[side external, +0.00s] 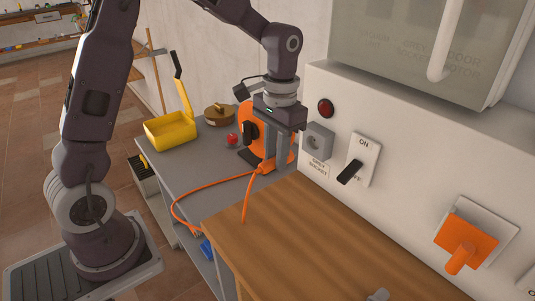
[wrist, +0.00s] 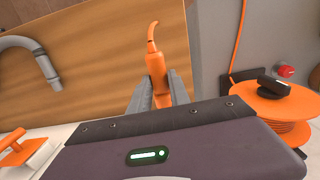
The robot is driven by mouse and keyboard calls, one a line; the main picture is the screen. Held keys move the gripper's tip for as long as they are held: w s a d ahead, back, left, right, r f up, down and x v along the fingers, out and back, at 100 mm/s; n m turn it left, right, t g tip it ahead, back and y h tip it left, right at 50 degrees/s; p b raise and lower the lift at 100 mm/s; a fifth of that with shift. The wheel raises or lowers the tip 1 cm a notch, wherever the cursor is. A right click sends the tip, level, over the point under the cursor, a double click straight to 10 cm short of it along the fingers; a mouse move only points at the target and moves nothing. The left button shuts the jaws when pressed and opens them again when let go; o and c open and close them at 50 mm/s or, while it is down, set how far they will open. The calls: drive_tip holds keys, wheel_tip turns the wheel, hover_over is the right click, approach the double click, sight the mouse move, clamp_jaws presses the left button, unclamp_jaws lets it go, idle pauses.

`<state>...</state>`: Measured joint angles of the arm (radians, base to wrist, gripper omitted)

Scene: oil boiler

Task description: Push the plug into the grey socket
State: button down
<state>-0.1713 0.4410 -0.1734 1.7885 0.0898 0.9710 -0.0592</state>
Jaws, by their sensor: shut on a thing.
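My gripper (side external: 276,164) is shut on the orange plug (side external: 265,167), above the far end of the wooden worktop. In the wrist view the plug (wrist: 156,65) shows between and ahead of the grey fingers; its contact end cannot be made out. An orange cable (side external: 247,196) hangs from it. The grey socket (side external: 319,141) is on the white wall panel, to the right of my gripper, with a round recess and a label below. The plug is apart from the socket and lower in the side view. I cannot make out the socket in the wrist view.
The orange cable reel (wrist: 275,110) stands behind my gripper on the grey bench. A black switch (side external: 350,171) marked ON and OFF and an orange lever (side external: 467,243) stick out from the panel. The wooden worktop (side external: 310,240) is mostly clear.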

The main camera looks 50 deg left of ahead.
idle(0.3)
drive_tip(key=shift+w, duration=2.4)
drive_tip(key=shift+w, duration=0.1)
drive_tip(key=shift+w, duration=1.9)
drive_tip(key=c, duration=1.1)
unclamp_jaws()
drive_tip(key=shift+c, duration=0.2)
drive_tip(key=shift+r, duration=0.1)
wheel_tip(320, 180, up, 7)
drive_tip(key=shift+w, duration=0.15)
